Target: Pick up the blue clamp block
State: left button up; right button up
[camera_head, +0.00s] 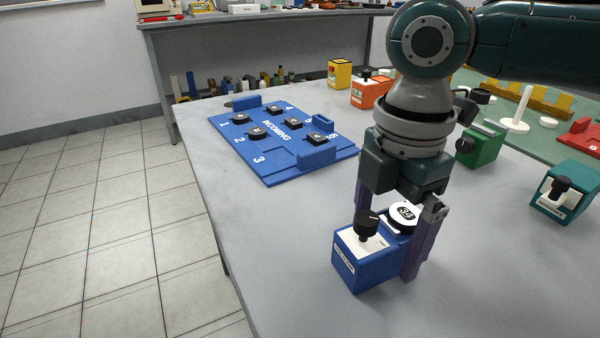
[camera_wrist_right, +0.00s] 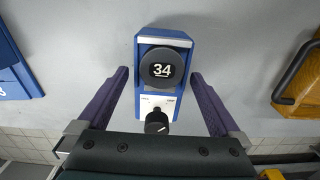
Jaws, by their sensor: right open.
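The blue clamp block (camera_head: 356,267) stands upright near the front of the grey table. It has a black knob, a white label and a round piece marked 34 on top. It also shows in the right wrist view (camera_wrist_right: 148,98), between the fingers. My right gripper (camera_head: 386,252) is open and comes down from above, with one purple finger on each side of the block. In the right wrist view both fingers (camera_wrist_right: 159,95) appear apart from the block's sides. My left gripper is not in view.
A blue INCOMING board (camera_head: 262,170) with numbered black pieces lies to the left. Green (camera_head: 482,147), teal (camera_head: 545,209), orange (camera_head: 369,94) and yellow (camera_head: 339,73) blocks stand further back and right. The table is bare left of the clamp block.

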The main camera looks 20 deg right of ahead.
grip_shut()
dwell(0.8)
